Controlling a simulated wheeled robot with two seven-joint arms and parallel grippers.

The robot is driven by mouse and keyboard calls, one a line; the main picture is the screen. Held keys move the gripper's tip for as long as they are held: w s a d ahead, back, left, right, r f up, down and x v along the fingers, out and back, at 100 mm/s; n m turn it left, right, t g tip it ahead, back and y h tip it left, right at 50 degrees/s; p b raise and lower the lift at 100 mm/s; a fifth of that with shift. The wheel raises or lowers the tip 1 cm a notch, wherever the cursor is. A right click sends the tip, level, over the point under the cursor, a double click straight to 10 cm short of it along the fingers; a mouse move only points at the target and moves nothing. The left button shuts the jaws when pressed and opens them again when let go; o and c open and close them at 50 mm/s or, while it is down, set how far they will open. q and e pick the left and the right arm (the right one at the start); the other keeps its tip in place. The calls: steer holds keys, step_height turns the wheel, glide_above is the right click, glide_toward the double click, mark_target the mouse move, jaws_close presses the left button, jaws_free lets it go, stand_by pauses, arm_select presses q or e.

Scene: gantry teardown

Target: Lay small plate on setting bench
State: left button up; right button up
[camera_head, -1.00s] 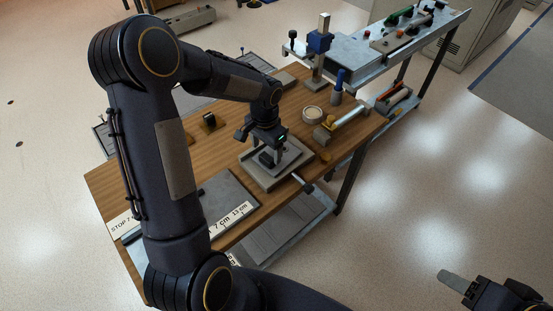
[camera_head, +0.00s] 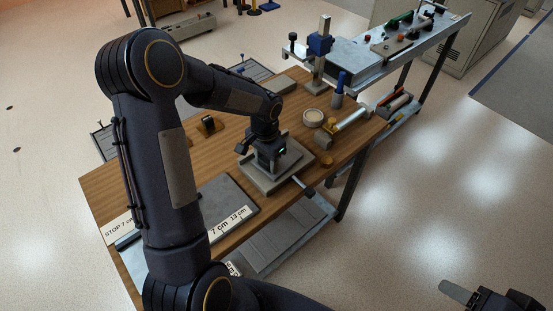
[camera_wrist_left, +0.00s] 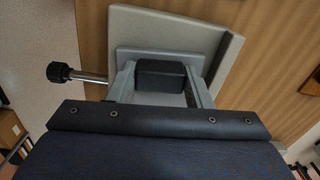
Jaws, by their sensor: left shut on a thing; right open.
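A small grey plate (camera_wrist_left: 126,54) with a black block (camera_wrist_left: 160,75) on top shows in the left wrist view. It lies over a larger pale grey tray-like base (camera_wrist_left: 205,33) with a raised rim. This base (camera_head: 254,179) stands on the wooden-topped bench (camera_head: 190,165) in the head view. My left gripper (camera_head: 270,166) is low over the base. In the wrist view, my left gripper (camera_wrist_left: 160,82) has its fingers on either side of the black block, shut on it. The fingers hide part of the small plate. My right gripper (camera_head: 458,292) is open and empty, off the bench at lower right.
A screw with a black knob (camera_wrist_left: 60,72) sticks out from the base. A dark grey slab (camera_head: 228,197) with a ruler strip lies left of it. A round pale dish (camera_head: 313,117), a cylinder (camera_head: 350,120) and a blue-headed post (camera_head: 320,45) stand behind. A metal bench (camera_head: 375,55) adjoins.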

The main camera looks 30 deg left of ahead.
arm_select(q)
jaws_close()
steer(key=shift+r+p, duration=2.2)
steer(key=shift+r, duration=0.9)
arm_select(e)
step_height(320, 180, up, 4)
steer(key=shift+r, duration=0.15)
arm_select(q)
steer(key=shift+a, duration=0.1)
